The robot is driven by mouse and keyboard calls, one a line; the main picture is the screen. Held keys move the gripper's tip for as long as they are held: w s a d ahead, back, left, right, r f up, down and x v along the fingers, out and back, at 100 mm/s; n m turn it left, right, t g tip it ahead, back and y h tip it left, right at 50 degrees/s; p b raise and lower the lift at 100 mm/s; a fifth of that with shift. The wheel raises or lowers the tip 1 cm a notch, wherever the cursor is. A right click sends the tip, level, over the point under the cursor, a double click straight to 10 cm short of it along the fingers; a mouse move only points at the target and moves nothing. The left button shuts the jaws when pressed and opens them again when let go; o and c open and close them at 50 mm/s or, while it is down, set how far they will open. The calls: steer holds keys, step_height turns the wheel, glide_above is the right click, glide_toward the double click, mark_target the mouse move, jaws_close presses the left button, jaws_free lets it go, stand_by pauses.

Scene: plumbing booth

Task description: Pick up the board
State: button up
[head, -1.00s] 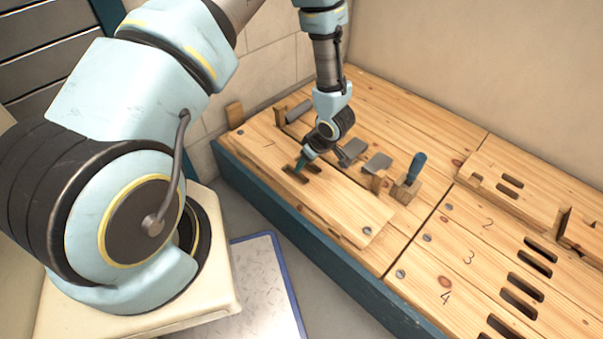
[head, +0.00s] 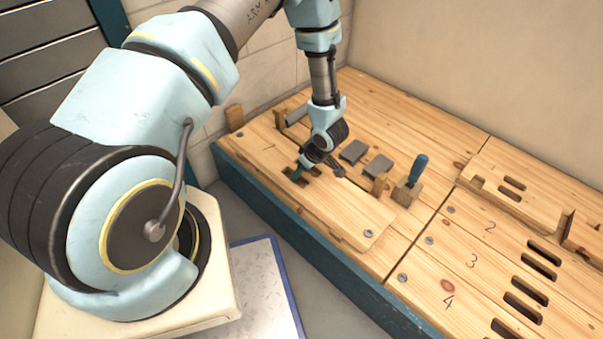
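The board (head: 345,218) is a pale wooden plank lying flat on the left part of the workbench. It has dark slots near its upper left part. The board shows no visible lift.
Two grey blocks (head: 379,165) and a blue-handled tool in a wooden holder (head: 408,191) stand just right of my gripper. A slotted bench section marked with numbers (head: 471,262) lies to the right. A wall (head: 480,60) closes off the back.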

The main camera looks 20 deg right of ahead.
jaws_close()
stand_by(0.6)
stand_by(0.9)
